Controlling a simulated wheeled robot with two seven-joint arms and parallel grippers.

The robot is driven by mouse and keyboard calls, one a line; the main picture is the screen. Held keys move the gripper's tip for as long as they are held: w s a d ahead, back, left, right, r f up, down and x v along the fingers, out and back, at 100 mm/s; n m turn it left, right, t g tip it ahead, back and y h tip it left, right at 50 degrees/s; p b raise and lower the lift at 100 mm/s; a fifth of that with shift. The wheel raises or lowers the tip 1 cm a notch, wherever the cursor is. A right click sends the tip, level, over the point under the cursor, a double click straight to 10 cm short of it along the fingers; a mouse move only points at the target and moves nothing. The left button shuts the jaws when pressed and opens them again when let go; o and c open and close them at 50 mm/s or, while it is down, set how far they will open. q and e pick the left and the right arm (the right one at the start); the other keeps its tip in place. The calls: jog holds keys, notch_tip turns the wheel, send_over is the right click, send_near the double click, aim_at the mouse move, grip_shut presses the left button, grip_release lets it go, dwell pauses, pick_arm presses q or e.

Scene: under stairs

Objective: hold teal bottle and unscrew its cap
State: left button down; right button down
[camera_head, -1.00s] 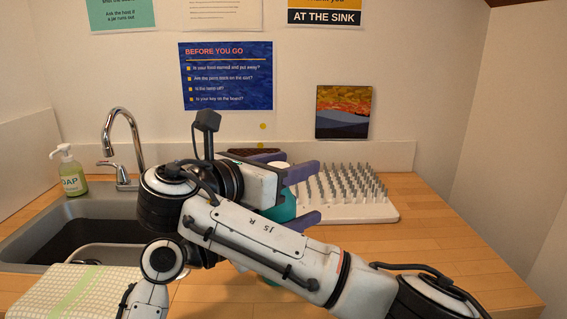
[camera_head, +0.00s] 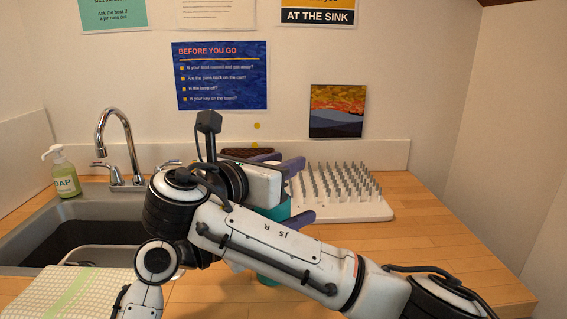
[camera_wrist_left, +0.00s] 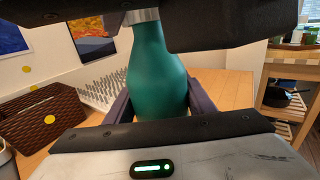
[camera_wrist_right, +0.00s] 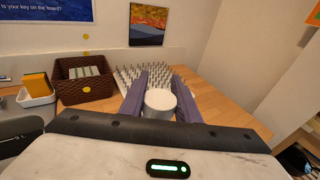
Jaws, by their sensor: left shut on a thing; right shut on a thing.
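The teal bottle (camera_wrist_left: 155,70) stands upright; in the head view my right arm hides most of it, leaving a teal strip (camera_head: 267,281) low down. My left gripper (camera_wrist_left: 160,103) is shut around the bottle's body, one purple finger on each side. The left gripper is hidden behind my right arm in the head view. My right gripper (camera_head: 291,192) is above it, shut on the pale cap (camera_wrist_right: 160,99), whose round top shows between the purple fingers in the right wrist view. Whether the cap has turned or lifted cannot be told.
A white spiked rack (camera_head: 378,209) stands behind the bottle on the wooden counter (camera_head: 435,255). A brown woven basket (camera_wrist_right: 84,86) is near the wall. The sink (camera_head: 40,220), faucet (camera_head: 137,150) and soap bottle (camera_head: 64,173) are at left. The right counter is clear.

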jog(key=shift+r, duration=1.5)
jog(key=shift+r, duration=0.1)
notch_tip(320, 180, up, 6)
jog(key=shift+d+f, duration=0.1)
jog(key=shift+f, duration=0.1)
dwell(0.7)
